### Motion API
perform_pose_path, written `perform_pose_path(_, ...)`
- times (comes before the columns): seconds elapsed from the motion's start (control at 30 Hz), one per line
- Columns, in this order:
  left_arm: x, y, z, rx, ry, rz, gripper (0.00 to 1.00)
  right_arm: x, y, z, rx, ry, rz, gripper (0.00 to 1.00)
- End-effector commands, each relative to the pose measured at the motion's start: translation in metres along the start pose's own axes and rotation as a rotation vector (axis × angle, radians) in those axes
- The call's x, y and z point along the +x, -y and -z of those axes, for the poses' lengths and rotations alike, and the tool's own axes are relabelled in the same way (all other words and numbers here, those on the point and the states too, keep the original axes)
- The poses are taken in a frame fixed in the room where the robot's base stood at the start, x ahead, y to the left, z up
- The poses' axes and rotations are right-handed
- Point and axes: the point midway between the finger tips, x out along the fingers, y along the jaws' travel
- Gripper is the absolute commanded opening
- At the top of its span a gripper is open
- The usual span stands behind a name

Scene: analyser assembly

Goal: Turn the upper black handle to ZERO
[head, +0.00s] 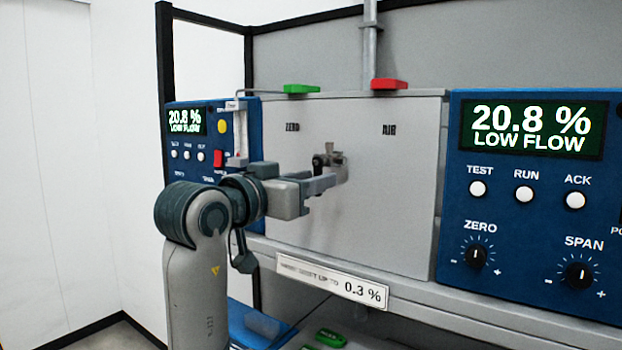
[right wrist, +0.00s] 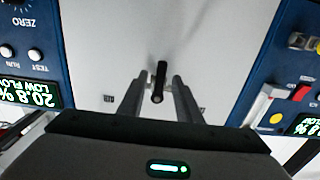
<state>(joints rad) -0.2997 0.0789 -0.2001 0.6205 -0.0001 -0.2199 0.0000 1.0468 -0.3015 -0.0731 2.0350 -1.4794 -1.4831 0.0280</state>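The black handle (head: 318,161) sits on a small metal valve (head: 334,155) on the grey panel (head: 393,190), below and between the printed labels ZERO (head: 292,127) and AIR (head: 389,130). In the right wrist view the black handle (right wrist: 158,82) stands between the two fingers of my right gripper (right wrist: 160,88), with a gap visible on each side. The fingers are apart and do not appear to grip it. Fingers hide part of the valve in the head view. My left gripper is not in view.
Blue analyser units with 20.8 % LOW FLOW displays stand right (head: 530,200) and left (head: 184,145) of the panel. A green block (head: 301,89) and a red block (head: 389,84) sit on the panel's top edge. A 0.3 % sign (head: 332,280) is on the shelf edge.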

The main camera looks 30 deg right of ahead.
Motion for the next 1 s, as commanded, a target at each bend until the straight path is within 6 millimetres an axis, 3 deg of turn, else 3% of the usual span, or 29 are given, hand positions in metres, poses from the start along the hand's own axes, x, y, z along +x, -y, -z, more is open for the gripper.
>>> perform_pose_path(0.03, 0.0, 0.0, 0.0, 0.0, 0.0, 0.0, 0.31, 0.0, 0.0, 0.0, 0.0, 0.0, 0.0, 0.31)
perform_pose_path(0.17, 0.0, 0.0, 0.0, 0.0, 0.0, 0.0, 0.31, 0.0, 0.0, 0.0, 0.0, 0.0, 0.0, 0.0)
perform_pose_path(0.57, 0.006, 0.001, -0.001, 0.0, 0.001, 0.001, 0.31, 0.0, 0.001, -0.001, 0.024, 0.0, 0.001, 0.0)
perform_pose_path(1.0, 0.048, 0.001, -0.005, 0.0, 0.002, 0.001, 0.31, -0.001, 0.008, -0.004, 0.261, -0.001, 0.003, 0.0)
